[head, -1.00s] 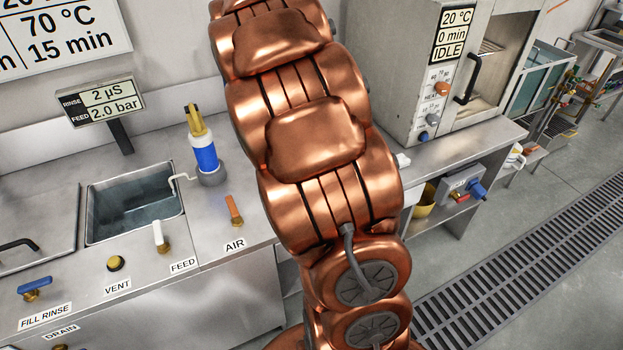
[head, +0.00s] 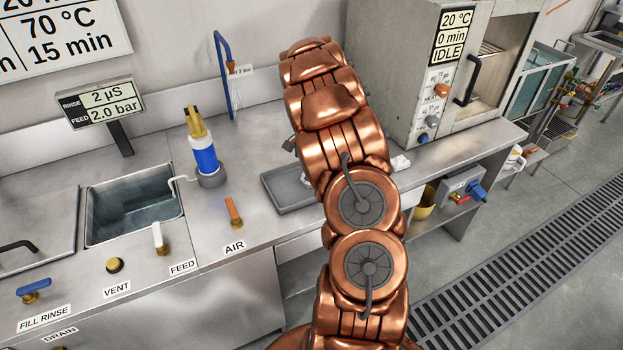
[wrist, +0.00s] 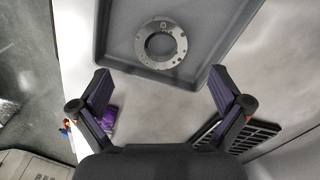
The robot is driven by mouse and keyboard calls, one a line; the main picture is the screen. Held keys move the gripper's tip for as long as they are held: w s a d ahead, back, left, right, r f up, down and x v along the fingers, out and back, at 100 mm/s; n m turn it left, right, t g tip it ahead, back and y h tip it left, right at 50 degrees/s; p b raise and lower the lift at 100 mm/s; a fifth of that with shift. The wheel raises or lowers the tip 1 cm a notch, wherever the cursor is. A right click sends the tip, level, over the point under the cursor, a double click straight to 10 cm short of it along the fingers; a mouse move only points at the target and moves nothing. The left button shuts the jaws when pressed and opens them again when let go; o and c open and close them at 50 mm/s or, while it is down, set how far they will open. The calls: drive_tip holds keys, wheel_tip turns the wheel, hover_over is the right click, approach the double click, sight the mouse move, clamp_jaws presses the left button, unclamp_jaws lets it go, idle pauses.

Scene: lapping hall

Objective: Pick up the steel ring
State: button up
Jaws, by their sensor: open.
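The steel ring (wrist: 140,40) lies flat in a grey tray (wrist: 108,57) in the wrist view, toward the tray's near edge. It is a flat metal ring with small holes around its face. My gripper (wrist: 159,77) is open and empty, with its two fingers spread wide on either side below the ring in the picture. The ring is beyond the fingertips and apart from them. In the head view the tray (head: 283,200) shows on the steel bench to the left of my arm, and my arm hides much of it. My gripper's fingers cannot be made out there.
A sink (head: 135,212) and a blue-white bottle (head: 204,156) stand left of the tray, with an orange AIR lever (head: 234,211) in front. A blue bent pipe (head: 224,75) rises behind. An oven (head: 425,85) stands to the right. A slotted dark grid (wrist: 255,137) lies near my right finger.

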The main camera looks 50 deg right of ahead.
drive_tip(key=shift+f+p, duration=1.45)
drive_tip(key=shift+f, duration=1.5)
drive_tip(key=c, duration=1.5)
